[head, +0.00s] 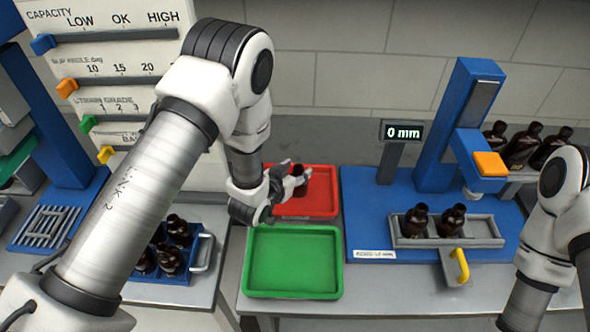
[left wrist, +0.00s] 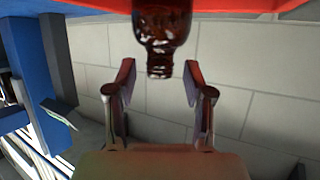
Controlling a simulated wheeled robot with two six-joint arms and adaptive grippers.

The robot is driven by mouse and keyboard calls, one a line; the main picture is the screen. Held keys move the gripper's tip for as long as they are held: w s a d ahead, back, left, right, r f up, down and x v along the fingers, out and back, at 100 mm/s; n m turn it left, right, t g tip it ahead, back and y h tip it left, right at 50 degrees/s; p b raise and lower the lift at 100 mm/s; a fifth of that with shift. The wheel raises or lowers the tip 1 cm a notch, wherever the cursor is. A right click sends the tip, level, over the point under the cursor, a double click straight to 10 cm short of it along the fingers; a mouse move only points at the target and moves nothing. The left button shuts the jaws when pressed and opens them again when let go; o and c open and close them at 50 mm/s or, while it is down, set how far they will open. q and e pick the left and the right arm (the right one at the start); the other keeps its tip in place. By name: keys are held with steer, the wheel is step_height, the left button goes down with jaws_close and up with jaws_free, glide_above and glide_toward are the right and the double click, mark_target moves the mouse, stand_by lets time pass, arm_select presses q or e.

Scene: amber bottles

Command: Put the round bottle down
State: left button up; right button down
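A dark amber bottle (head: 300,189) stands upright at the red tray (head: 322,178), partly hidden by my left gripper (head: 285,180). In the left wrist view the same bottle (left wrist: 162,30) appears upside down, neck toward me. The left gripper (left wrist: 160,85) is open there, its fingers on either side of the neck with gaps, not touching it. The bottle's body looks rounded, but its full shape is cut off. My right arm shows at the right edge; its gripper is out of view.
An empty green tray (head: 295,262) lies in front of the red one. A blue crate (head: 205,243) of bottles is at left. A blue gauge station (head: 375,215) with two bottles in a grey holder (head: 480,229) is at right. More bottles (head: 522,147) stand behind.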

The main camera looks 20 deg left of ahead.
arm_select(q)
steer(key=shift+s+f+b, duration=0.1)
steer(key=shift+s+b, duration=0.15)
steer(key=shift+b, duration=0.1)
steer(key=b+v, duration=0.1)
steer(key=v, duration=1)
steer(key=shift+r+b, duration=0.2)
steer(key=shift+b, duration=0.2)
